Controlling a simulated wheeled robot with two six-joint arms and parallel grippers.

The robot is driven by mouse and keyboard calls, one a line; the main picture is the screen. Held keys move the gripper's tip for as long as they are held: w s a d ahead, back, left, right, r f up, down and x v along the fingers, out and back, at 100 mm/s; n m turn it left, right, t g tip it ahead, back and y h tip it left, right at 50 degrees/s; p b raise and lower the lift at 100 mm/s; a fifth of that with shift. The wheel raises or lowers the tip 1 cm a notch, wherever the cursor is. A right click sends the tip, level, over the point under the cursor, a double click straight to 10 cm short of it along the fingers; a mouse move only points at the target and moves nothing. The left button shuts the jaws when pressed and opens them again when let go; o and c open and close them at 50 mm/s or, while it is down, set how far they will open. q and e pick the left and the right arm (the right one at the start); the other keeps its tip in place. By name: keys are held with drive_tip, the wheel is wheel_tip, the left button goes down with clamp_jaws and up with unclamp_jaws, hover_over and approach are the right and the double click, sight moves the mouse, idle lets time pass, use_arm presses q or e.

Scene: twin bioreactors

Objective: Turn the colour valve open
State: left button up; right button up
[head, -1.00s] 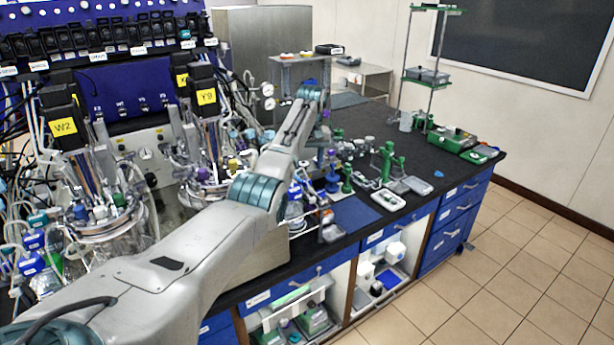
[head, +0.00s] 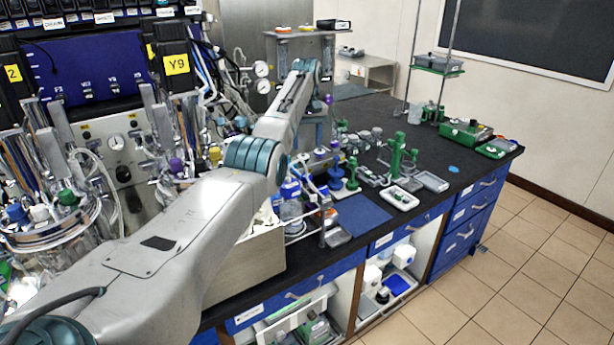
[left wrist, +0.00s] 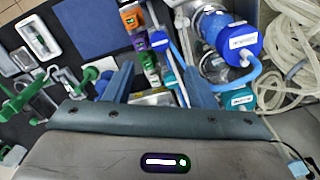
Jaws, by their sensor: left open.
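My left gripper shows in the left wrist view (left wrist: 158,75), pointing down over the bench, with its two blue fingers apart. Between and beyond the fingers stands a row of small coloured parts: an orange one (left wrist: 131,17), a purple one (left wrist: 159,39) and a green one (left wrist: 152,63). I cannot tell which of these, if any, is the colour valve. A bottle with a blue labelled cap (left wrist: 240,40) is right of the fingers. In the head view my left arm reaches over the bench and hides part of this area. My right gripper is out of view.
Bioreactor vessels with tubing stand at the left, one under a yellow Y9 label (head: 176,64). A blue mat (head: 361,214), green stands (head: 396,155) and white trays (head: 401,197) lie to the right. Coiled clear tubing (left wrist: 290,60) is near the gripper.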

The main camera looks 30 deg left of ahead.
sight(307, 175)
use_arm(q)
wheel_tip(307, 175, down, 6)
drive_tip(key=p, duration=0.2)
drive_tip(key=shift+s+r+p, duration=0.1)
drive_tip(key=shift+r+p, duration=0.05)
drive_tip(key=shift+p, duration=0.25)
drive_tip(key=f, duration=0.4)
drive_tip(key=shift+w+a+f+p, duration=0.1)
drive_tip(key=shift+w+f+p, duration=0.1)
drive_tip(key=shift+p, duration=0.2)
drive_tip(key=shift+f, duration=0.5)
drive_tip(key=shift+s, duration=0.1)
drive_tip(key=c, duration=0.7)
drive_tip(key=shift+c, duration=1.3)
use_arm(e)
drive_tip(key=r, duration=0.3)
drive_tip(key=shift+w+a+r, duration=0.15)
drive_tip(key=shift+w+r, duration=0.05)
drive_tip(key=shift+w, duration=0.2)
